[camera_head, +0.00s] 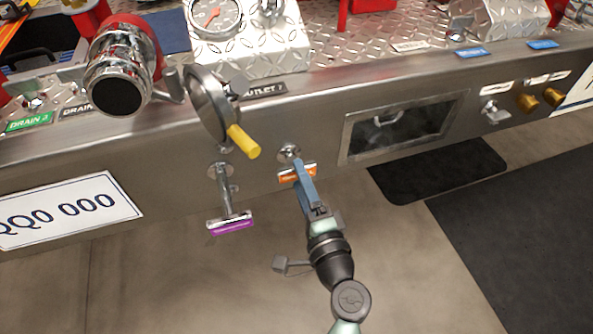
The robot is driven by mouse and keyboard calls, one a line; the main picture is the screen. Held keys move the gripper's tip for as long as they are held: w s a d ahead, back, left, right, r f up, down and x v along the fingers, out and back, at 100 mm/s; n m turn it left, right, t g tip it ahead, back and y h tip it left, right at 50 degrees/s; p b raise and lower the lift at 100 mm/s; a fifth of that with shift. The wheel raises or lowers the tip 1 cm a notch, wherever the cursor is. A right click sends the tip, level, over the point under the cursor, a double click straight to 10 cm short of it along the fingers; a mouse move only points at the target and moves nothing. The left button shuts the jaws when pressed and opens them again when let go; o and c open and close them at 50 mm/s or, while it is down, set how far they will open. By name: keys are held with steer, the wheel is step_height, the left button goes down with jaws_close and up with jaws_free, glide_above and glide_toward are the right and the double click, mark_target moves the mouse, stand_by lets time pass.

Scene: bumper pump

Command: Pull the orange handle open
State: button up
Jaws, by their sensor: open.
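The orange handle (286,177) sits on the front of the metal bumper, below a round metal fitting (289,152). My gripper (303,178) is right at it, with a blue finger in front of the handle. The finger covers the handle's middle, so orange shows on both sides of it. The jaws are open. I cannot tell whether the fingers touch the handle or sit on either side of it.
A purple handle (232,224) sticks out to the left on a metal rod. A yellow lever (243,141) hangs above it. A recessed box (404,125) is to the right. A plate (62,211) is at far left. The floor below is mostly clear.

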steer(key=shift+x, duration=1.45)
jaws_close()
stand_by(0.4)
